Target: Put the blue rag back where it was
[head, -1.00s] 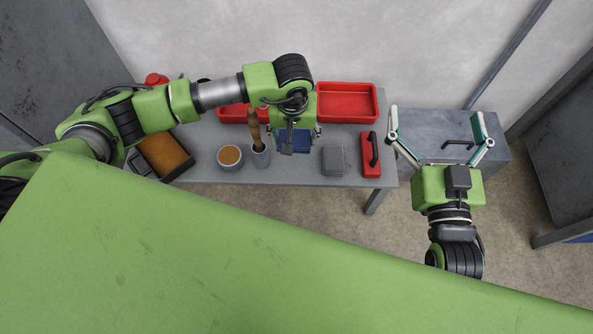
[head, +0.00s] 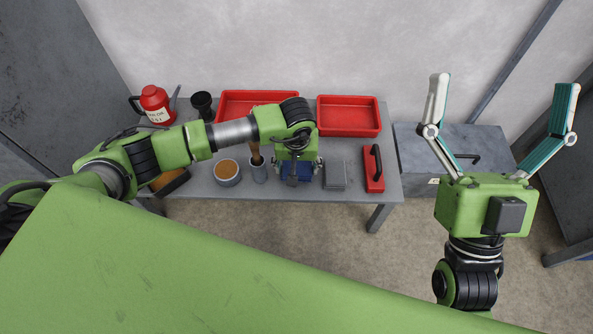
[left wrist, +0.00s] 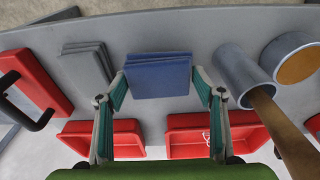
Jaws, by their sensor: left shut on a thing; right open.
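The blue rag (left wrist: 158,77) is a flat folded square, seen between the fingers of my left gripper (left wrist: 160,92) in the left wrist view. Both fingertips touch its side edges, and the gripper is shut on it. In the head view the rag (head: 297,178) shows partly below my left gripper (head: 296,172), over the grey table; the rest is hidden by the gripper. I cannot tell whether the rag touches the table top. My right gripper (head: 502,95) is open and empty, raised to the right of the table.
A grey folded stack (head: 335,174) and a red case with a black handle (head: 373,168) are right of the rag. A metal cup with a wooden handle (head: 257,168) and a round tub (head: 227,172) are left. Red trays (head: 348,116) stand behind. A grey chest (head: 415,148) is right.

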